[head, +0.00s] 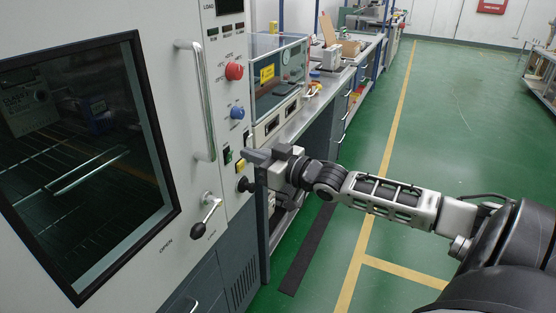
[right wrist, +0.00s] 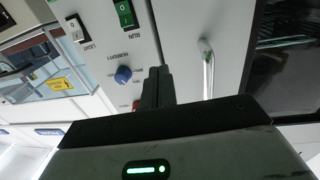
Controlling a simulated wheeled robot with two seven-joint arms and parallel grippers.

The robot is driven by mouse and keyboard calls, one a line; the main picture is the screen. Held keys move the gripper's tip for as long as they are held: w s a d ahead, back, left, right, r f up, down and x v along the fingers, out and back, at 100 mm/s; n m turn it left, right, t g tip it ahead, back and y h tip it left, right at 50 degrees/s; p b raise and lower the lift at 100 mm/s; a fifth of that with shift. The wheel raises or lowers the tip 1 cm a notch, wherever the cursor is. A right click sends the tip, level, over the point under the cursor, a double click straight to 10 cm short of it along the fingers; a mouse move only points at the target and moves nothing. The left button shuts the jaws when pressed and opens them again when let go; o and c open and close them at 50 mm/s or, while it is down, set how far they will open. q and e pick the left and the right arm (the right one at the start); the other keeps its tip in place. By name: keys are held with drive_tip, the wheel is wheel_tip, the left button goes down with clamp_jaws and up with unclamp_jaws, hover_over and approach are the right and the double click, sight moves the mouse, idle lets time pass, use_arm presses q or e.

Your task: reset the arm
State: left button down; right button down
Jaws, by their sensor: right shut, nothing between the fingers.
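My right gripper (head: 248,156) is at the front of the cabinet's control panel, level with the small switches. Its arm comes in from the right side of the head view. In the right wrist view the two dark fingers (right wrist: 158,84) are together with nothing between them. They reach up in front of the panel, beside the blue knob (right wrist: 123,74). I cannot tell whether the fingertips touch the panel. A green rocker switch (head: 228,155) shows just left of the fingers in the head view; a green switch marked RUN (right wrist: 125,13) shows in the wrist view. My left gripper is not in view.
The cabinet has a red knob (head: 234,71), a vertical door handle (head: 200,100), a lever latch (head: 205,215) and a dark window (head: 85,150). A workbench (head: 312,105) with instruments runs behind the gripper. The green floor (head: 450,130) to the right is clear.

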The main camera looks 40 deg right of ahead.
drive_tip(key=v, duration=0.5)
drive_tip(key=shift+s+d+r, duration=0.1)
drive_tip(key=shift+s+d, duration=0.25)
drive_tip(key=s+a+f+g+h, duration=0.1)
drive_tip(key=s+a+f+g, duration=0.3)
drive_tip(key=f, duration=0.3)
drive_tip(key=s+a+f+g+h, duration=0.1)
drive_tip(key=s+a+f+g, duration=0.1)
drive_tip(key=s+a+f, duration=0.45)
drive_tip(key=s+a+f+m+g+h, duration=0.1)
drive_tip(key=s+a+f+g, duration=0.1)
drive_tip(key=s+a+g, duration=0.35)
drive_tip(key=s+a+f+g+h, duration=0.1)
drive_tip(key=s+a+g, duration=0.15)
drive_tip(key=s, duration=0.55)
drive_tip(key=w+a+f+t+y, duration=0.2)
drive_tip(key=w+a+f+t, duration=0.4)
drive_tip(key=f, duration=0.1)
drive_tip(key=shift+w+f+n+t, duration=0.15)
drive_tip(key=shift+f+n+t, duration=0.15)
drive_tip(key=shift+f+t, duration=0.1)
